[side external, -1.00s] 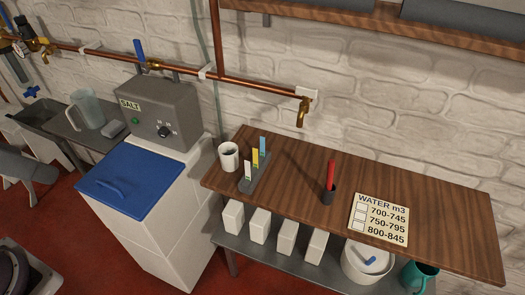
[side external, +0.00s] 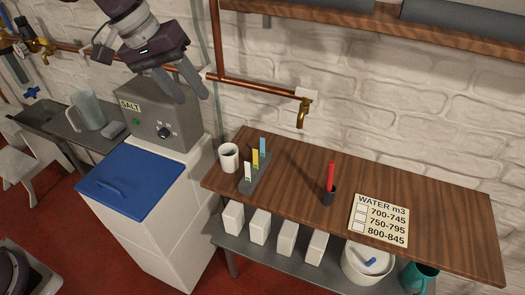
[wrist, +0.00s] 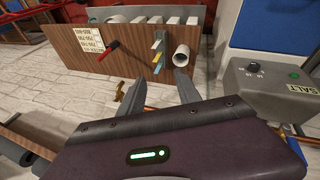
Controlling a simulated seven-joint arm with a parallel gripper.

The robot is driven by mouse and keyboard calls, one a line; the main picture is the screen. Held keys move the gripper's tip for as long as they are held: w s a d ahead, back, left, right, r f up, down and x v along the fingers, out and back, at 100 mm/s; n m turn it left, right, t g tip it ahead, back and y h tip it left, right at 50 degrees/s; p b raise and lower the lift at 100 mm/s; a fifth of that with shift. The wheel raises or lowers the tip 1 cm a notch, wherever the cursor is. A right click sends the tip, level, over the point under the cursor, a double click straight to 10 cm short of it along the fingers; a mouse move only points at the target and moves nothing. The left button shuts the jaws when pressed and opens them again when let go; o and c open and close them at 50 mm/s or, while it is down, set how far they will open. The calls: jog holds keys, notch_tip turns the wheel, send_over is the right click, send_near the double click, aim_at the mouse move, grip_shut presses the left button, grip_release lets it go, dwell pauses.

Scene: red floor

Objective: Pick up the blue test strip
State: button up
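The blue test strip (side external: 263,146) stands upright in the rear slot of a grey holder (side external: 256,183) on the wooden shelf, behind a yellow strip (side external: 255,159) and a white strip (side external: 248,171). In the wrist view, the blue strip (wrist: 158,69) shows beyond my fingers, between their directions. My gripper (side external: 191,98) hangs in front of the salt box, up and left of the strips and well apart from them. Its fingers are spread with nothing between them, as the wrist view also shows (wrist: 160,79).
A white cup (side external: 229,157) stands just left of the holder. A red pen-like item (side external: 330,176) stands in a dark holder to the right, near a WATER sign (side external: 379,219). A copper pipe with a tap (side external: 302,113) runs along the wall above the shelf. The shelf middle is clear.

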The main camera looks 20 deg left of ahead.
jog(key=w+d+f+y, duration=0.2)
jog(key=w+d+f, duration=0.2)
jog(key=w+f, duration=0.6)
jog(key=m+t+y, duration=0.1)
jog(key=m, duration=0.2)
send_near(262, 143)
notch_tip(262, 143, down, 3)
jog(key=x, duration=0.3)
jog(key=w+x, duration=0.1)
jog(key=x, duration=0.3)
jog(key=shift+w+d, duration=0.1)
grip_shut()
